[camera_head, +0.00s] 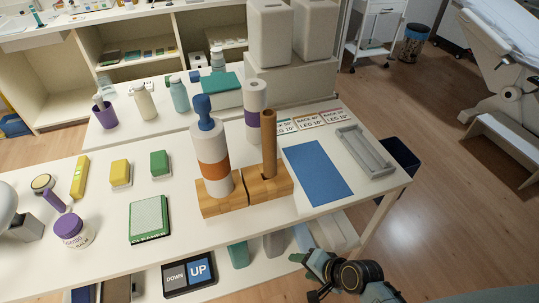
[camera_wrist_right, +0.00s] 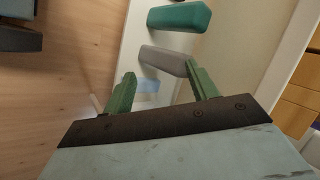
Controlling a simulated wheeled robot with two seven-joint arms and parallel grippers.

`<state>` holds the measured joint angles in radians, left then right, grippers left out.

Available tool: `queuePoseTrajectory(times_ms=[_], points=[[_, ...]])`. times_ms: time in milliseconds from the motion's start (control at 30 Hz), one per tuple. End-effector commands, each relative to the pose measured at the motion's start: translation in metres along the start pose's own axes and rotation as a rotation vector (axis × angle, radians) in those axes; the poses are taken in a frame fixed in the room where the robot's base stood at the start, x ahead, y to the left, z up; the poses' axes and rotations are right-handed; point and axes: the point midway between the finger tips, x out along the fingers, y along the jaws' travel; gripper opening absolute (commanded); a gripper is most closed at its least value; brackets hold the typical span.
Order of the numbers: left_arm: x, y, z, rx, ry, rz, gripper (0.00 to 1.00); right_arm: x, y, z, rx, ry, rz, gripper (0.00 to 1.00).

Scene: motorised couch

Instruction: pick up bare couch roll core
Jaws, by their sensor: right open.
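The bare couch roll core (camera_head: 269,143) is a plain brown tube standing upright on the right part of a wooden stand (camera_head: 225,205) on the white table. On the stand's left part is a thick white roll (camera_head: 211,150) with an orange band and a blue knob on top. My right gripper (camera_head: 309,277) is low at the front of the table, below and to the right of the core and apart from it. In the right wrist view its green fingers (camera_wrist_right: 160,72) are spread, with nothing between them. My left gripper is not in view.
A white roll with a purple band (camera_head: 254,108) stands behind the core. A blue mat (camera_head: 317,173) and a grey tray (camera_head: 365,151) lie to the right. Bottles (camera_head: 144,101) stand behind. Teal (camera_wrist_right: 180,17) and grey (camera_wrist_right: 163,60) items lie on the lower shelf.

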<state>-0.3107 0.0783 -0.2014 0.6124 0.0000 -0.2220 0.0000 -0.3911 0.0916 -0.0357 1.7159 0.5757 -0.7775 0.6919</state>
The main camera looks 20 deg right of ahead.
Motion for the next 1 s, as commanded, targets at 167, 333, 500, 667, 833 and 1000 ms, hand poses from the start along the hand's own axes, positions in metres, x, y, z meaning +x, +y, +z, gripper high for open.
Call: queuePoseTrajectory(times_ms=[167,333,500,667,833,1000], points=[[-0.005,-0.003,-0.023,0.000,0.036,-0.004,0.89,-0.058,-0.102,-0.023,0.416,-0.071,-0.287,0.58],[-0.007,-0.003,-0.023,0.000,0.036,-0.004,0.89,-0.099,-0.164,-0.056,0.942,-0.224,-0.555,0.58],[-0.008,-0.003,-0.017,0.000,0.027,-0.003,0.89,-0.138,-0.202,-0.087,1.349,-0.427,-0.744,0.58],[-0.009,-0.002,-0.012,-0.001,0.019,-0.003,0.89,-0.156,-0.217,-0.101,1.523,-0.546,-0.814,0.58],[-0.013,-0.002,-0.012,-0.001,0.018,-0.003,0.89,-0.145,-0.237,-0.107,1.552,-0.569,-0.826,0.58],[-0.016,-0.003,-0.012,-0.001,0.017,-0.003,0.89,-0.123,-0.262,-0.113,1.550,-0.568,-0.824,0.58]])
